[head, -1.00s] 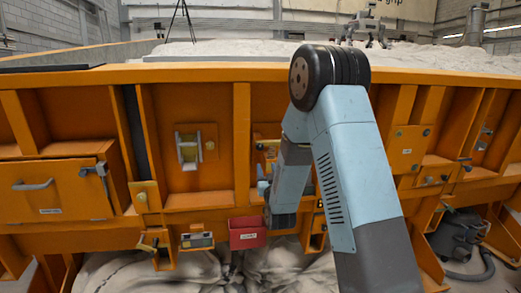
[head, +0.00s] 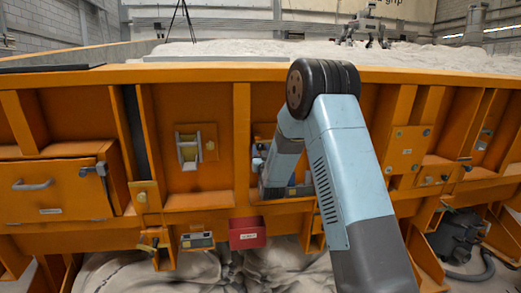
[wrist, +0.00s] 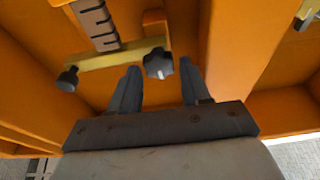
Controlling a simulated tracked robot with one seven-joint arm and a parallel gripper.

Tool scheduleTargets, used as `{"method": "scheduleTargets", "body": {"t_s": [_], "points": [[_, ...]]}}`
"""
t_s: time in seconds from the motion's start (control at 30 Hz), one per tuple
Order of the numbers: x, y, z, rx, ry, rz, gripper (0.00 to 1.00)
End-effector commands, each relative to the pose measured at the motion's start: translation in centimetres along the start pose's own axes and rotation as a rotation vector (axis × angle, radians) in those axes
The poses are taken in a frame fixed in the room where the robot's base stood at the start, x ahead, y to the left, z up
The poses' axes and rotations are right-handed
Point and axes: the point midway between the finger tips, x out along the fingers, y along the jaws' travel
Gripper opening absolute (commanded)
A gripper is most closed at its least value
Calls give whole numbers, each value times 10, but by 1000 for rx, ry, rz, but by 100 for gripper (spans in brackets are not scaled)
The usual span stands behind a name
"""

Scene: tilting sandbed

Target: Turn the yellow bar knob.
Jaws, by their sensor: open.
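In the wrist view a yellow bar (wrist: 108,58) crosses the orange recess, with a slotted grey strip (wrist: 95,22) running up from it. A black lobed knob (wrist: 158,63) sits at its right end and a second black knob (wrist: 67,80) at its left end. My gripper (wrist: 160,70) is open, its two dark fingers apart. In the picture the right-end knob lies between the fingertips; I cannot tell whether they reach around it or stop short. No contact is visible. In the head view my arm mostly hides this spot and the gripper.
An orange upright (wrist: 235,45) stands close to the right finger. A drawer with a handle (head: 33,185) is at far left.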

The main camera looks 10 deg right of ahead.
Motion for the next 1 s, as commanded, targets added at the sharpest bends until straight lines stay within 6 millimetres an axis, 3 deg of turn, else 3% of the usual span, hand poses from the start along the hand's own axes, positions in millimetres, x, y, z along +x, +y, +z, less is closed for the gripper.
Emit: {"method": "scheduleTargets", "body": {"t_s": [0.2, 0.5, 0.87, 1.0], "points": [[13, 0, 1, 0, -1, 0, 47], [14, 0, 0, 0, -1, 0, 46], [14, 0, 0, 0, -1, 0, 11], [14, 0, 0, -3, -1, -1, 10]]}}
